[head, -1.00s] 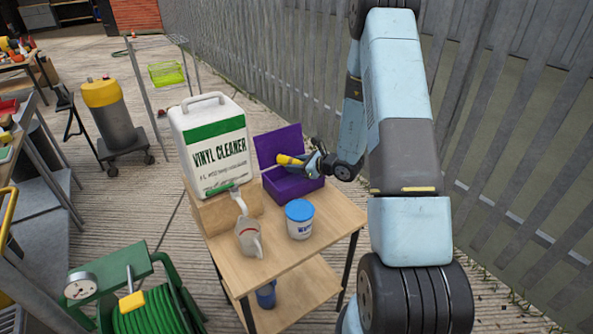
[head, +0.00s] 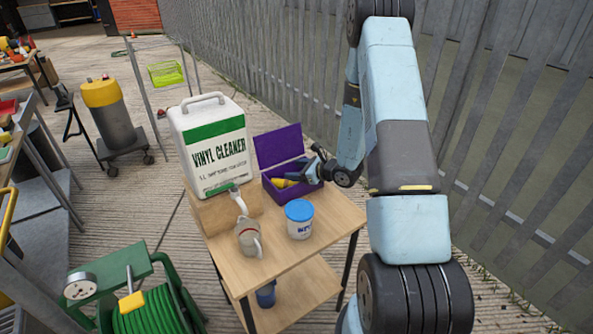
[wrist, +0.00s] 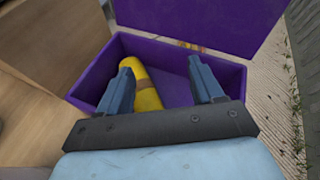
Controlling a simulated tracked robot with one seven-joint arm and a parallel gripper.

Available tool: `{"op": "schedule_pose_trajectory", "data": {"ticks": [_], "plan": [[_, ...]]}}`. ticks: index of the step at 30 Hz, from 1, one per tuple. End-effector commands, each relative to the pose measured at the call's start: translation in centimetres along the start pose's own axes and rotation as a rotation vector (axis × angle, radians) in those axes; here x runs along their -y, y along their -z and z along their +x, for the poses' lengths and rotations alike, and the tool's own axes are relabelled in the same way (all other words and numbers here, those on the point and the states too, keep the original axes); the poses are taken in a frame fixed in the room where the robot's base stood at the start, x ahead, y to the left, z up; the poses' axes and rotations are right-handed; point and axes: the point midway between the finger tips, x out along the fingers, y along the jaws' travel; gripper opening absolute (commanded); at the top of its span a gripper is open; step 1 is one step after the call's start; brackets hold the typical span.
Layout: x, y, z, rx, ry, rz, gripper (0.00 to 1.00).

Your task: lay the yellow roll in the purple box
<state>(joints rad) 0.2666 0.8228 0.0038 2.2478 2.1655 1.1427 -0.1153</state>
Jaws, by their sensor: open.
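The purple box (head: 269,191) stands on the wooden table with its lid raised at the back. It also shows in the wrist view (wrist: 225,70). The yellow roll (wrist: 146,88) lies inside the box, toward the left, partly hidden behind a finger and the gripper body. In the head view only a small part of the yellow roll (head: 279,183) shows above the box's front wall. My gripper (wrist: 160,78) is open at the box's opening, its fingers apart. The roll is nearer the left finger; I cannot tell whether they touch.
A large white vinyl cleaner jug (head: 212,150) stands left of the box. A white tub with a blue lid (head: 299,220) and a grey jug (head: 248,238) stand in front. The wooden table (head: 275,258) has bare room at its front. A metal fence (head: 300,80) runs behind.

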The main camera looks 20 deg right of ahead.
Motion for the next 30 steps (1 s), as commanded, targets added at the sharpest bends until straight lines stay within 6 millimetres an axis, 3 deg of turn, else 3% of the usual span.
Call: {"op": "schedule_pose_trajectory", "data": {"ticks": [5,18,24,30], "plan": [[0.1,0.0,-1.9,-0.001,0.003,0.000,0.66],[0.1,0.0,-9.8,0.000,0.003,0.001,0.66],[0.1,0.0,-11.5,0.000,0.002,0.000,0.66],[0.0,0.0,-11.9,0.000,0.001,0.000,0.66]]}}
